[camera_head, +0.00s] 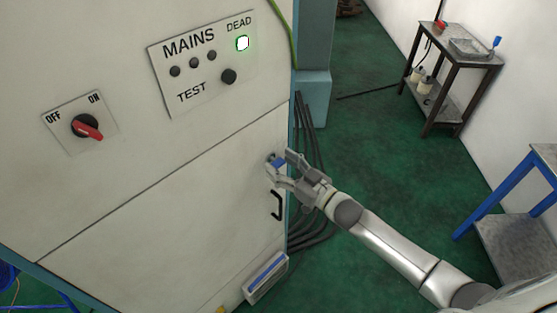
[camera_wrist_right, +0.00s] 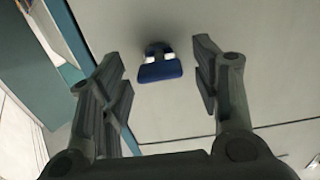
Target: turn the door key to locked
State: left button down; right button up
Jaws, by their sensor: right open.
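The door key (camera_wrist_right: 160,68) has a blue head and sits in the cabinet door, between my fingers in the right wrist view. Its blue head lies crosswise in that view, and a bit of blue shows in the head view (camera_head: 277,162). My right gripper (camera_head: 283,164) is open at the door's right edge, above the black handle (camera_head: 277,205). One finger stands on each side of the key, with a gap on both sides. I cannot read any lock marking. My left gripper is not in view.
The cabinet front carries a red OFF/ON switch (camera_head: 87,128) and a MAINS panel (camera_head: 198,90) with a lit DEAD lamp (camera_head: 242,43). Black cables (camera_head: 318,150) run beside the cabinet. A trolley (camera_head: 450,75) and a blue-framed table (camera_head: 515,220) stand to the right.

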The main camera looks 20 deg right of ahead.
jog(key=shift+w+a, duration=0.35)
jog(key=shift+w, duration=0.3)
jog(key=shift+c, duration=0.2)
jog(key=c, duration=1)
